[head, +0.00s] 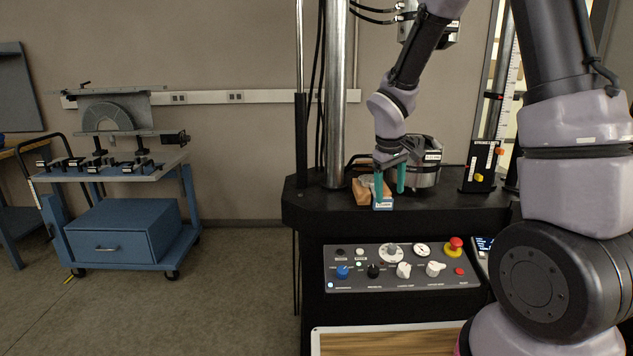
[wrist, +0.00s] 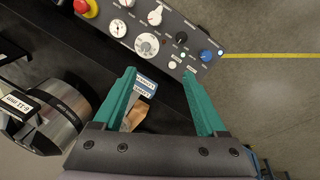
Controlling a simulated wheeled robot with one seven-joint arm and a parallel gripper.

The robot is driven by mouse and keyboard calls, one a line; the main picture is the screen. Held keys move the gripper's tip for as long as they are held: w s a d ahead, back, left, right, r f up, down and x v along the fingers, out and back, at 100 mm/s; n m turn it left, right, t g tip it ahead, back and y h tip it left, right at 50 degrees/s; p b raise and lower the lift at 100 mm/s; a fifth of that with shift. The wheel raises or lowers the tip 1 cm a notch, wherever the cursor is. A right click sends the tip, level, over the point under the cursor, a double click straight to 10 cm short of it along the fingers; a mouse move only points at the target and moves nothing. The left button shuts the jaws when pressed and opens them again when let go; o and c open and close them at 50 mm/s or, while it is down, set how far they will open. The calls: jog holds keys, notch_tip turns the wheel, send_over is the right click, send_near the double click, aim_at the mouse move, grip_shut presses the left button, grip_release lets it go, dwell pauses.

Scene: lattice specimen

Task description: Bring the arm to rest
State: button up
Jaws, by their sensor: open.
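My gripper (head: 390,184) has two teal fingers spread apart and pointing down over the black machine bed. In the wrist view my gripper (wrist: 159,75) is open, with nothing clamped between its fingers. A small blue-and-white labelled block (head: 383,206) is at the fingers in the head view. In the wrist view the labelled block (wrist: 146,86) appears beside the left finger, which partly covers it. I cannot tell whether they touch. My arm is bent and reaches down from the upper right.
A tan block (head: 362,192) and a round metal fixture (head: 424,176) crowd the gripper. A control panel (head: 400,268) with knobs and a red button (head: 455,244) is below. A metal column (head: 336,90) rises at left. A blue cart (head: 125,235) stands further left across open floor.

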jog(key=s+d+r+m+t+y, duration=0.1)
jog(key=s+d+r+m, duration=0.15)
jog(key=s+r, duration=0.4)
jog(key=s+d+r+m+t+y, duration=0.1)
jog(key=s+d+r+m, duration=0.15)
jog(key=r, duration=0.75)
jog(key=s+r+m+t, duration=0.1)
jog(key=s+r+m, duration=0.1)
jog(key=s, duration=0.4)
jog(key=s+a+r+m+t+y, duration=0.1)
jog(key=s+r+m, duration=0.1)
jog(key=s+r, duration=0.3)
jog(key=shift+s+m+t+y, duration=0.3)
jog(key=shift+s+t, duration=0.1)
jog(key=shift+s, duration=0.05)
jog(key=shift+o, duration=0.4)
jog(key=shift+w, duration=0.15)
dwell(0.7)
